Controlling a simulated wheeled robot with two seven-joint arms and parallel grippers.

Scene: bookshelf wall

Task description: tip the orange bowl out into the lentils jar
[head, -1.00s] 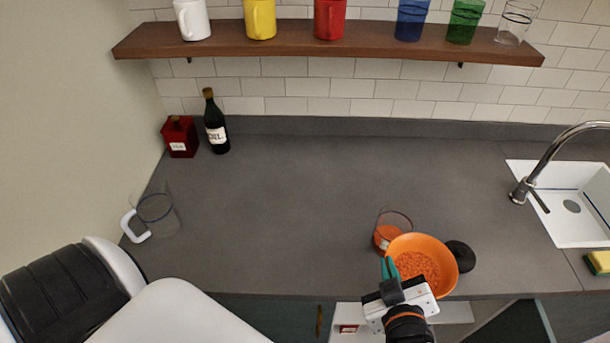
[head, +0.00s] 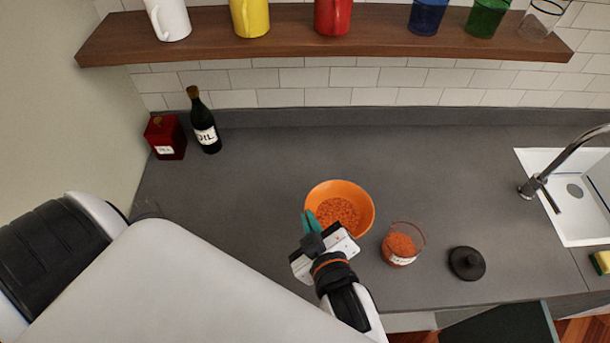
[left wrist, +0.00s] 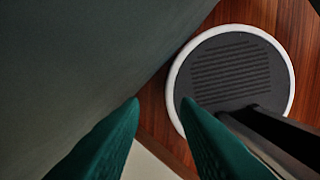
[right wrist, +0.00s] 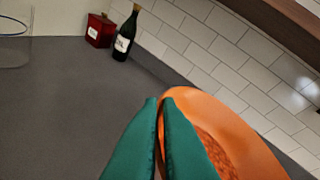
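The orange bowl (head: 366,213) holds a layer of small orange lentils and looks roughly level. My right gripper (head: 312,222) is shut on its near-left rim. The bowl also shows in the right wrist view (right wrist: 215,112), against the green fingers (right wrist: 160,105). Whether it touches the counter I cannot tell. The lentils jar (head: 402,245), clear glass with a label, stands open to the right of the bowl with orange lentils inside. Its dark lid (head: 466,263) seems to lie on the counter farther right. My left gripper (left wrist: 160,103) is open and empty, low over the floor.
A dark oil bottle (head: 204,125) and a red tin (head: 165,137) stand at the back left. A shelf (head: 300,40) with mugs and glasses hangs above. The sink (head: 575,195) and tap are at right. The middle counter is clear.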

